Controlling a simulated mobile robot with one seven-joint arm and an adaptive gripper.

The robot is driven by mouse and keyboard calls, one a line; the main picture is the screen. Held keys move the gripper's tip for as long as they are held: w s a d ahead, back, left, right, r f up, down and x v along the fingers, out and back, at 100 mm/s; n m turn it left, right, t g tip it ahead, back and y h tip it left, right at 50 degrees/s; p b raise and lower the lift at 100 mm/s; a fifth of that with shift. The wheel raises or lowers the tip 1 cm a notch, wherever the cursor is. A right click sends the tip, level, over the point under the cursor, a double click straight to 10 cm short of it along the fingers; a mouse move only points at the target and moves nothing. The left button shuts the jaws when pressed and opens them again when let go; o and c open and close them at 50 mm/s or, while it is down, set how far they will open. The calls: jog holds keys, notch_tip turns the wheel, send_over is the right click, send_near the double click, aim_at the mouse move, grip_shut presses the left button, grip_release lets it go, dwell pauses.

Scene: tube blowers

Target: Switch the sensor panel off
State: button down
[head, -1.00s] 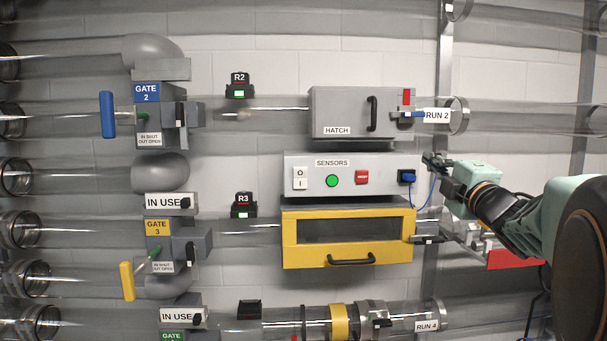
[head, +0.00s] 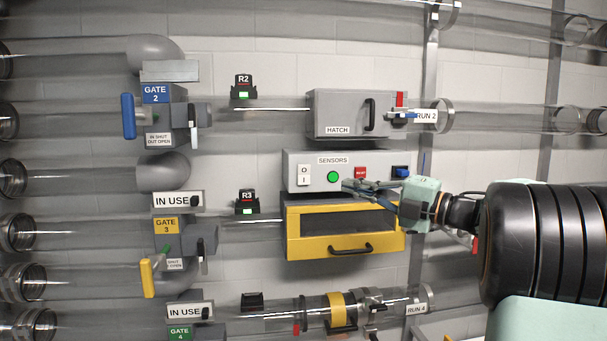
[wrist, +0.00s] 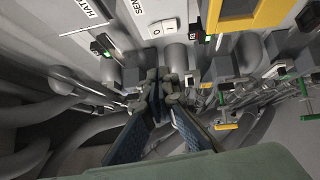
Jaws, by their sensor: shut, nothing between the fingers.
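The sensor panel (head: 320,157) is a grey box marked SENSORS at the middle of the head view. On its face are a white rocker switch (head: 304,175) marked O and I at the left, a green lamp or button (head: 334,177) that is lit, a red button (head: 360,172) and a blue connector (head: 400,171) at the right. The rocker also shows in the wrist view (wrist: 162,28), above the fingertips. My gripper (head: 350,186) is shut and empty, in front of the panel's lower right part, its fingertips pointing left. It appears apart from the rocker. In the wrist view its fingers (wrist: 160,92) meet.
A yellow box (head: 294,240) with a black handle sits directly below the panel. The grey hatch box (head: 325,108) is above. Gate levers, a blue one (head: 128,116) and a yellow one (head: 147,278), stand at the left. Clear tubes run across the wall.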

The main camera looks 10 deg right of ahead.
dwell(0.4)
jog(key=p, duration=0.4)
send_near(299, 170)
jog(key=x, duration=0.4)
jog(key=shift+s+a, duration=0.1)
jog(key=shift+a, duration=0.55)
jog(key=shift+w+r, duration=0.1)
jog(key=shift+w, duration=0.65)
jog(key=shift+r, duration=0.1)
jog(key=shift+w+r+p, duration=0.15)
jog(key=shift+w+p, duration=0.05)
jog(key=shift+p, duration=0.65)
jog(key=shift+s+f+b, duration=0.15)
jog(key=shift+f+b, duration=0.05)
jog(key=shift+b, duration=0.1)
